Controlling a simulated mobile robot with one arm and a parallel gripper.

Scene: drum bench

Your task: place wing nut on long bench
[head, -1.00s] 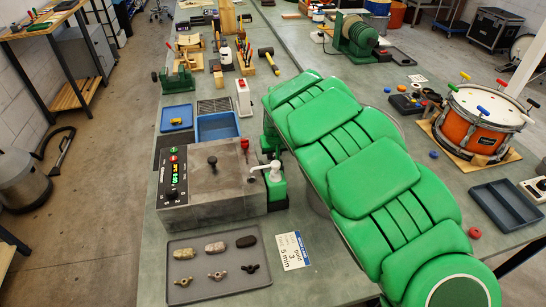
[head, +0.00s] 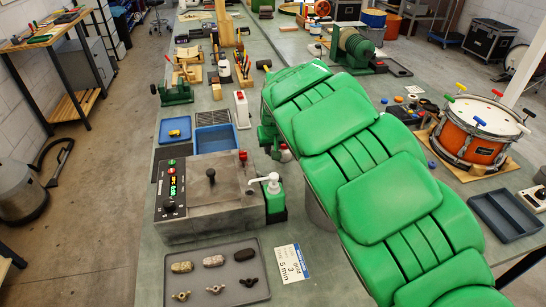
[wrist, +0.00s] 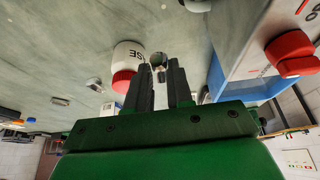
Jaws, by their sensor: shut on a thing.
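My gripper (wrist: 165,80) shows in the wrist view with two dark fingers. A small grey metal piece (wrist: 159,63) shows at the fingertips, and I take it for the wing nut; its shape is mostly hidden. In the head view my green arm reaches over the bench and hides the gripper. The long bench's grey-green top (head: 305,245) spreads below it, and its surface also shows in the wrist view (wrist: 60,60).
A grey machine (head: 205,225) with a black control panel stands behind the tray. A green pump bottle (head: 275,202) stands beside it, and blue trays (head: 215,138) lie behind. An orange drum (head: 475,140) is at right. A white, red-ended container (wrist: 125,60) is close to the fingers.

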